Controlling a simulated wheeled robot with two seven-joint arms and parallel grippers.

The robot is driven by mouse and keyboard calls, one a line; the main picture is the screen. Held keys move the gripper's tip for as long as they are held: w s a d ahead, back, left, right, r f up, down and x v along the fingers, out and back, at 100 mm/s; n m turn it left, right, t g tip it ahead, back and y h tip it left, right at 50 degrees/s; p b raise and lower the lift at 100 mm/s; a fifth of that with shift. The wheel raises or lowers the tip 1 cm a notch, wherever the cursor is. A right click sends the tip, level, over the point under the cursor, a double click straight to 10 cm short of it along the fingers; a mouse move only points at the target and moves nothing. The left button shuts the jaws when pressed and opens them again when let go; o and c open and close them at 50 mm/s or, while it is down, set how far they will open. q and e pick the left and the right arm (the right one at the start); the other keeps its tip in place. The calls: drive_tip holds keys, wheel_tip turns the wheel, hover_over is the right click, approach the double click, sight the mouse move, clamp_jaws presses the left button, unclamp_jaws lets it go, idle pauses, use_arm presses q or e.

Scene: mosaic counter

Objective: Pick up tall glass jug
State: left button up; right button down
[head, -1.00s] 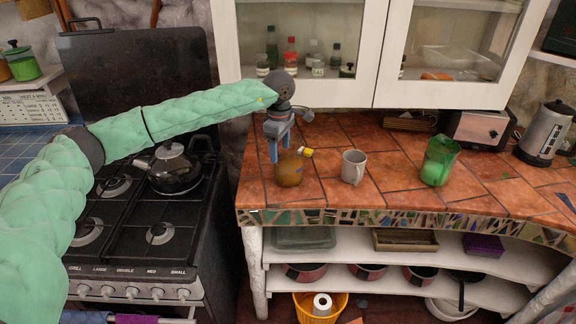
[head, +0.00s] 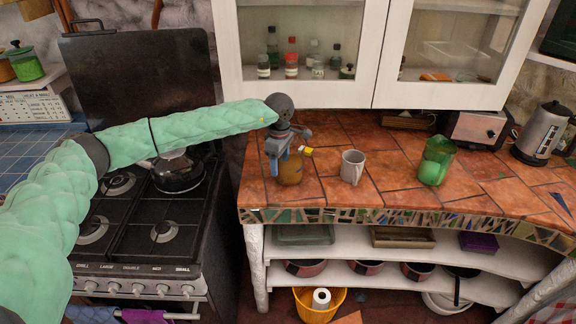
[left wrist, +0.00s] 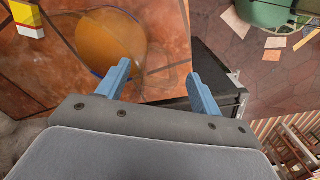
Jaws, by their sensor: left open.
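A green see-through jug (head: 436,160) stands upright on the tiled counter, right of a grey mug (head: 352,167). A rounded amber-brown vessel (head: 291,174) stands at the counter's left end, partly hidden by my left gripper. My left gripper (head: 276,166) points down at this vessel's left side, open. In the left wrist view the amber vessel (left wrist: 108,42) lies beyond the left finger, not between the fingers. The green jug is well to the right of the gripper. My right gripper is not in view.
A small yellow and white item (head: 306,150) lies just behind the amber vessel. The stove with a black kettle (head: 177,172) is left of the counter (head: 330,196). A toaster (head: 478,130) and metal kettle (head: 541,133) stand at the right. White cabinets (head: 372,100) hang above.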

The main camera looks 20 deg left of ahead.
use_arm(q)
clamp_jaws()
drive_tip(key=shift+r, duration=0.1)
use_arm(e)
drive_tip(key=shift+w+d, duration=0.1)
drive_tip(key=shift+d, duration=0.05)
use_arm(q)
drive_tip(key=shift+r, duration=0.1)
